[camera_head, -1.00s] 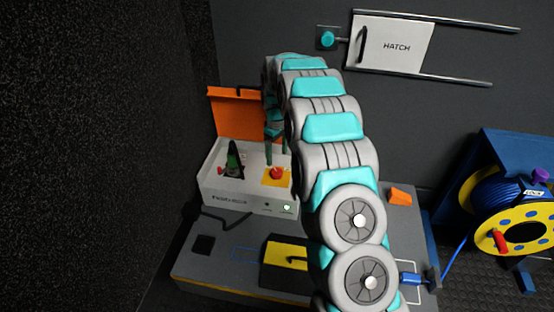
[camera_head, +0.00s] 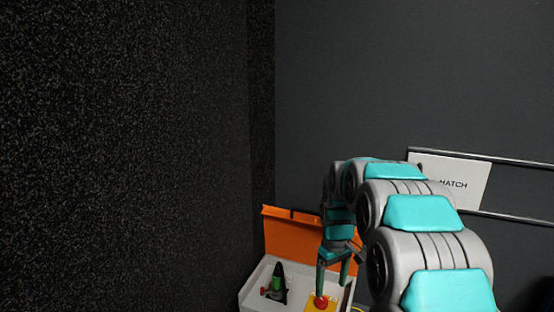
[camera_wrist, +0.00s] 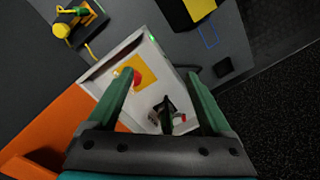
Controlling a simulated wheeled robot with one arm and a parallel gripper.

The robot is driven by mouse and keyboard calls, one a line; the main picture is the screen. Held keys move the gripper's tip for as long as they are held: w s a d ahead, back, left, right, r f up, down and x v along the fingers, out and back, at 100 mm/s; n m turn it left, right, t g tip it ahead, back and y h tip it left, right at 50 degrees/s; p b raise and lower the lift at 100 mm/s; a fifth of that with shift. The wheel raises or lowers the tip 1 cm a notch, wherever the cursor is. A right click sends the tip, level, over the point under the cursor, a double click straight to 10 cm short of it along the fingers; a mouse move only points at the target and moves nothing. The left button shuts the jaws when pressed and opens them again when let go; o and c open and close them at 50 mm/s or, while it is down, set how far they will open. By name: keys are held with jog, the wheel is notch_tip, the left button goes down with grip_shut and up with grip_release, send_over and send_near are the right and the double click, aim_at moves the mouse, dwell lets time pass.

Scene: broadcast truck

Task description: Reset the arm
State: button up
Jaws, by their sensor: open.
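My gripper (camera_head: 333,272) is at the end of my arm, above the white box with the raised orange lid. In the wrist view, its two green fingers (camera_wrist: 160,95) are apart with nothing held between them. Below them is the white box (camera_wrist: 97,73) with a red button (camera_wrist: 136,79) on a yellow square and a dark lever switch (camera_wrist: 166,112). In the head view one finger overlaps the red button (camera_head: 321,302); I cannot tell whether they touch.
The orange lid (camera_head: 290,232) stands open behind the box, close to my gripper. A white hatch panel (camera_head: 466,182) with rails is on the back wall. A speckled dark wall (camera_head: 120,150) rises at the left. A yellow block (camera_wrist: 199,9) lies beyond the box in the wrist view.

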jog(key=s+r+m+p, duration=0.1)
jog(key=s+r, duration=0.4)
jog(key=s, duration=0.4)
jog(key=s+r+m+p, duration=0.1)
jog(key=s+r, duration=0.3)
jog(key=s, duration=0.5)
jog(key=s+r+m+g+p, duration=0.1)
jog(key=s+m+p, duration=0.1)
jog(key=s, duration=1.9)
jog(key=shift+s+d+r+m, duration=0.15)
jog(key=shift+r+m, duration=0.2)
jog(key=shift+m, duration=0.45)
